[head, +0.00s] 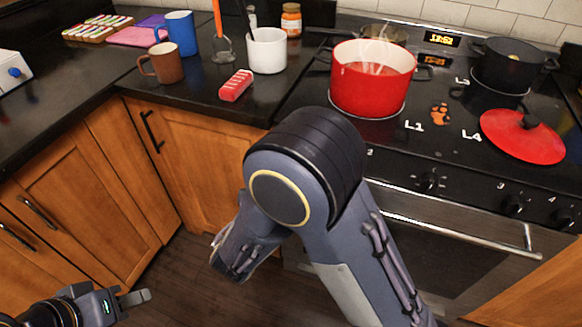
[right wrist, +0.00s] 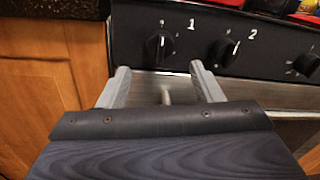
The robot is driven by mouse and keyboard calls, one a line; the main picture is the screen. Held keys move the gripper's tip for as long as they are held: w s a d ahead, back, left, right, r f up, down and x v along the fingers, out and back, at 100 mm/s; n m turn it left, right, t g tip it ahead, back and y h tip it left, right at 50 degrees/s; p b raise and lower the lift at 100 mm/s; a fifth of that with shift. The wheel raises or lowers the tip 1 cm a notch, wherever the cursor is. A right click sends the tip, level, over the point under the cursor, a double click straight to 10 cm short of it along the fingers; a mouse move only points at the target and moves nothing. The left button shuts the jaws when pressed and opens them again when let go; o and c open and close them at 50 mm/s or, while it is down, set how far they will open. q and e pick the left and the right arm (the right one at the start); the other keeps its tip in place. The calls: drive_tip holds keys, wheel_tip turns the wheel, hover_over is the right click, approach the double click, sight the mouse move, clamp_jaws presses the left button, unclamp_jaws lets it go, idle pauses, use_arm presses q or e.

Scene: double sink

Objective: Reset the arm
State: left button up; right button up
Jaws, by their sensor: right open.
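My right arm (head: 310,190) is bent in the middle of the head view, in front of the cabinets and the oven; its gripper does not show clearly there. In the right wrist view my right gripper (right wrist: 160,76) is open and empty, its two fingers apart in front of the oven's upper edge and the stove knobs (right wrist: 226,52). My left gripper (head: 138,299) is at the bottom left of the head view, low before the cabinets. Its fingers overlap, so I cannot tell its opening.
A red pot (head: 372,85) stands on the stove, with a red lid (head: 522,136) and a black pot (head: 508,65) to its right. Mugs (head: 166,62), a white utensil cup (head: 267,50) and a red block (head: 236,85) sit on the counter. An oven handle (head: 450,217) juts out below.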

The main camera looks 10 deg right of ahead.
drive_tip(key=shift+s+a, duration=0.1)
drive_tip(key=shift+s, duration=0.1)
idle(0.4)
drive_tip(key=s+d+r+m+g+p, duration=0.1)
drive_tip(key=s+d+m+g+p, duration=0.15)
drive_tip(key=d+m+g, duration=0.3)
drive_tip(key=s+d+r+m+g+p, duration=0.1)
drive_tip(key=s+d+r+m+g, duration=0.1)
drive_tip(key=s+d+m+g, duration=0.35)
drive_tip(key=s+d+r+m+g+y+p, duration=0.1)
drive_tip(key=s+d+m+g+y+p, duration=0.2)
drive_tip(key=s+d+m+y, duration=0.4)
drive_tip(key=s+a+r+m+t+y+p, duration=0.5)
drive_tip(key=r+m, duration=0.5)
drive_tip(key=m, duration=0.4)
drive_tip(key=s+a+y, duration=0.1)
drive_tip(key=a+y, duration=0.1)
drive_tip(key=shift+s+r+m+y, duration=0.2)
drive_tip(key=shift+r+m+y, duration=0.1)
drive_tip(key=shift+y, duration=0.1)
